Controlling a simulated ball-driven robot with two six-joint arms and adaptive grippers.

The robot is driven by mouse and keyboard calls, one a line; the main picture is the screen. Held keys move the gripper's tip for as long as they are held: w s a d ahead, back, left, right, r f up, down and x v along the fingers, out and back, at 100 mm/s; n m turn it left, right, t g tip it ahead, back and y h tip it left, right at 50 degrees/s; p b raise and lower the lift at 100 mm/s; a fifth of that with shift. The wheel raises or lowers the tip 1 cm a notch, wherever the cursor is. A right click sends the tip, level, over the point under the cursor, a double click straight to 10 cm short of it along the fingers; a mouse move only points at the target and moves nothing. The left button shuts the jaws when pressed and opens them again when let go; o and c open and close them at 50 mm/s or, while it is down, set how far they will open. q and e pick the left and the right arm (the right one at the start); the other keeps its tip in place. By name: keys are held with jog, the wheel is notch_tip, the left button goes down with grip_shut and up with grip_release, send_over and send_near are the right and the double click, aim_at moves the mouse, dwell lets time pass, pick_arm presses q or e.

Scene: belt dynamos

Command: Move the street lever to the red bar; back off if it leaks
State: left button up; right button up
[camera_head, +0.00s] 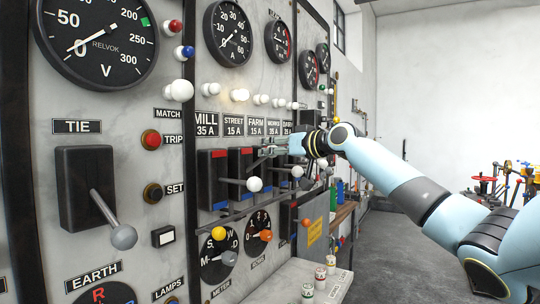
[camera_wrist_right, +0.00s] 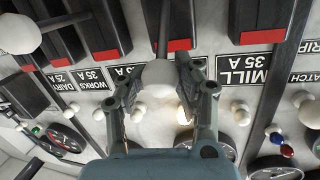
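The street switch (camera_head: 237,163) is a black box with a red bar (camera_head: 246,151) at its top, under the STREET label (camera_head: 234,125). In the right wrist view its red bar (camera_wrist_right: 180,45) lies just behind the fingers. My right gripper (camera_head: 266,150) is level with the red bars in the head view. In the right wrist view the fingers of my right gripper (camera_wrist_right: 158,80) close on both sides of a white knob (camera_wrist_right: 158,74), which looks like the street lever's; its rod passes beside the red bar. Whether the lever touches the bar is hidden. My left gripper is not in view.
The mill lever's white knob (camera_head: 254,185) sticks out close at the left, and another knob (camera_head: 297,171) at the right. Small lamps (camera_head: 239,95) and gauges (camera_head: 228,34) are above. The tie lever (camera_head: 122,236) is nearer.

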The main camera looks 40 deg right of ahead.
jog(key=shift+o, duration=1.1)
jog(key=shift+s, duration=0.3)
jog(key=shift+o, duration=1)
jog(key=shift+s+d, duration=0.1)
jog(key=shift+w+f, duration=0.3)
jog(key=v, duration=0.7)
jog(key=shift+s, duration=0.25)
